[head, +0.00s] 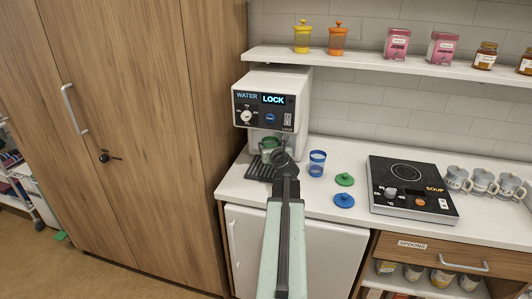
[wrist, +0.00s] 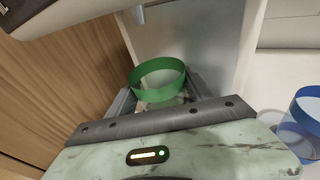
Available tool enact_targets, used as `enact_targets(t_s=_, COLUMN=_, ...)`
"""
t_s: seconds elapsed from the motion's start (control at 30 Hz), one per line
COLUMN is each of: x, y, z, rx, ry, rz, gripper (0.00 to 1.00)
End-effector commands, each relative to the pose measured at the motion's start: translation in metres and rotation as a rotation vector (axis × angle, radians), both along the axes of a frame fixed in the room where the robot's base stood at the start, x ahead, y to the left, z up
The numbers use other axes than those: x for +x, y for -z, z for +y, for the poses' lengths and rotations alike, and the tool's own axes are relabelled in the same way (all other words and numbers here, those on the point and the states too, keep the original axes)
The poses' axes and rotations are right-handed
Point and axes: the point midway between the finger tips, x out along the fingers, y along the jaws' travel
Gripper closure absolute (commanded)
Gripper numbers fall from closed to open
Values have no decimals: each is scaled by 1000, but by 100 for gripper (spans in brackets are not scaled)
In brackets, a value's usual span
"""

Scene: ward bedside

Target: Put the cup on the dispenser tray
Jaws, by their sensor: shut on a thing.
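A green-banded cup (head: 268,144) is at the front of the water dispenser (head: 268,92), under its body and over the dark slatted dispenser tray (head: 257,170). My gripper (head: 277,157) reaches in from the front and is shut on this cup. In the wrist view the cup's green rim (wrist: 157,77) stands between the jaws (wrist: 160,98), open end up. I cannot tell whether its base touches the tray; the gripper hides its lower part. The dispenser's panel reads "WATER" and "LOCK".
A blue-banded cup (head: 317,163) stands on the counter just right of the dispenser, with a green lid (head: 344,179) and a blue lid (head: 344,200) beyond it. A hotplate (head: 411,187) and several mugs are further right. A wooden cabinet (head: 150,120) closes off the left.

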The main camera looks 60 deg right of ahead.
Motion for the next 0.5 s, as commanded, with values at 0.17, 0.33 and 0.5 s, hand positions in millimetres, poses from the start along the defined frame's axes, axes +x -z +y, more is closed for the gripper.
enact_targets(t_s=0.17, x=-3, y=30, z=-10, rx=0, ry=9, rz=0, gripper=81)
enact_targets(t_s=0.33, x=-2, y=39, z=-10, rx=0, ry=8, rz=0, gripper=81)
enact_targets(t_s=0.5, x=0, y=36, z=-8, rx=0, ry=5, rz=0, gripper=81)
